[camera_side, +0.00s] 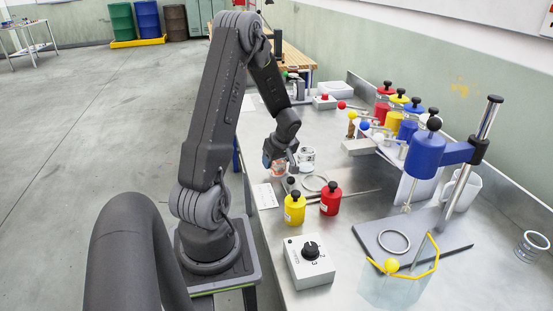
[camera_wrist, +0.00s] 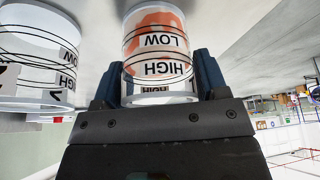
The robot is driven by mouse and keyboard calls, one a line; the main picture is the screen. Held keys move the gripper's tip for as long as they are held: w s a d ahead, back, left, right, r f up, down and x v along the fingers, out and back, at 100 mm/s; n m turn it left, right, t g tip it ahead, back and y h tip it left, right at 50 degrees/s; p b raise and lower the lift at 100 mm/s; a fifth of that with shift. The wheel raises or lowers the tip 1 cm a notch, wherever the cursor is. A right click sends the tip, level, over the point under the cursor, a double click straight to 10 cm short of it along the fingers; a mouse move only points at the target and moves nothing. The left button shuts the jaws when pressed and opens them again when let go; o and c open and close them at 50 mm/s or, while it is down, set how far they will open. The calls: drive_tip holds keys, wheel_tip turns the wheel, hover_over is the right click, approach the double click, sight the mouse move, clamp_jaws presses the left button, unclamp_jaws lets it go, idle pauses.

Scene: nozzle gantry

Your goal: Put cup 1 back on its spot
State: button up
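A clear cup (camera_wrist: 157,50) with orange contents and black LOW and HIGH marks sits between the fingers of my gripper (camera_wrist: 157,85). The fingers lie against both sides of it. In the side view my gripper (camera_side: 281,160) is low over the left edge of the bench, with the orange cup (camera_side: 279,171) partly hidden by it. A second clear cup (camera_side: 307,157) with dark markings stands just right of it, and shows at the left of the wrist view (camera_wrist: 38,55). I cannot read a number on either cup, nor tell whether the held cup touches the bench.
Yellow (camera_side: 294,208) and red (camera_side: 331,199) weights, a metal ring (camera_side: 314,183) and a dial box (camera_side: 309,262) are in front. Another cup (camera_side: 531,246) is far right. Coloured nozzle canisters (camera_side: 394,119) stand behind.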

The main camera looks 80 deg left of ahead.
drive_tip(key=shift+o, duration=1.3)
drive_tip(key=shift+r, duration=0.1)
drive_tip(key=v, duration=1.2)
drive_tip(key=w+d+r+m+t, duration=0.2)
drive_tip(key=d+r+m, duration=0.25)
drive_tip(key=d, duration=0.35)
drive_tip(key=w+d+r+m+t, duration=0.1)
drive_tip(key=d+r+m+t, duration=0.15)
drive_tip(key=d+m, duration=0.45)
drive_tip(key=s+d+r+m+t+h, duration=0.1)
drive_tip(key=s+d+r+m+h, duration=0.1)
drive_tip(key=d+m, duration=0.3)
drive_tip(key=s+d+r+m+t+h, duration=0.1)
drive_tip(key=s+d+m, duration=0.3)
drive_tip(key=d, duration=0.9)
drive_tip(key=shift+s+r+m+h, duration=0.4)
drive_tip(key=shift+r+m+h, duration=0.15)
drive_tip(key=shift+h, duration=0.05)
drive_tip(key=shift+t, duration=0.25)
